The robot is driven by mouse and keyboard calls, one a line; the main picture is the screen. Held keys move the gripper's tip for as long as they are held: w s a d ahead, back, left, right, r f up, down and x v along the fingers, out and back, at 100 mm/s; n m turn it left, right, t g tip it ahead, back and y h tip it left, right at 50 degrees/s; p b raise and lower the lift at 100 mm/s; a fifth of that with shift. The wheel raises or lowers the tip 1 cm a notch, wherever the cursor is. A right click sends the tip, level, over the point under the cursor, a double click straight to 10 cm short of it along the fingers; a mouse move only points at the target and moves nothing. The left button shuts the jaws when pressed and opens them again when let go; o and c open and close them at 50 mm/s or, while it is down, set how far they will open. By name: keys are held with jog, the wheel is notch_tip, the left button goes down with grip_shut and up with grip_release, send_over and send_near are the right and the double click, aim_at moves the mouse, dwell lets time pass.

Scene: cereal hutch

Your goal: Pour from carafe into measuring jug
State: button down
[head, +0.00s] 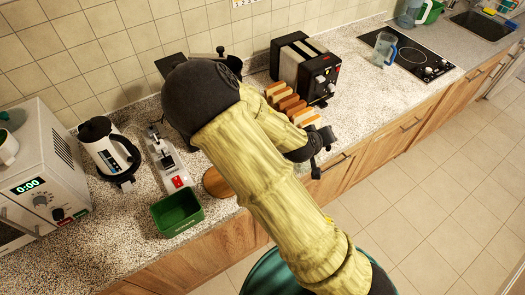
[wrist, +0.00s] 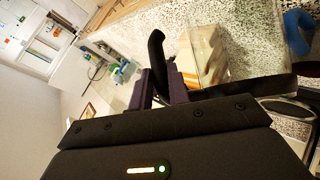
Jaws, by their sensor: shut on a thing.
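My gripper (wrist: 161,80) is shut on the black, curved handle of the carafe (wrist: 156,48) in the wrist view. What looks like its clear body (wrist: 205,35) is beside the handle, with pale brown shapes showing through. In the head view my gripper (head: 314,145) is at the counter's front edge beside the bread slices, mostly behind my arm; I cannot make out the carafe there. The clear measuring jug (head: 382,48) with a blue handle stands upright by the cooktop, apart from my gripper. A blurred blue shape at the wrist view's right edge may be its handle.
A bread rack (head: 290,103) and black toaster (head: 305,70) stand beside my arm. Counter (head: 350,85) between toaster and cooktop (head: 415,60) is clear.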

jog(key=shift+s+d+f+m+y+b, duration=0.1)
jog(key=shift+d+f+m+y+b, duration=0.15)
jog(key=shift+d+f+b, duration=0.55)
jog(key=shift+s+d+f+m+y+b, duration=0.15)
jog(key=shift+d+f+y+b, duration=0.2)
jog(key=shift+f+b, duration=0.45)
jog(key=d+f+m+y+b, duration=0.2)
jog(key=d+f+y+b, duration=0.2)
jog(key=b, duration=0.7)
jog(key=shift+s+d+f+t, duration=0.4)
jog(key=shift+d+f, duration=0.1)
jog(key=shift+f, duration=0.1)
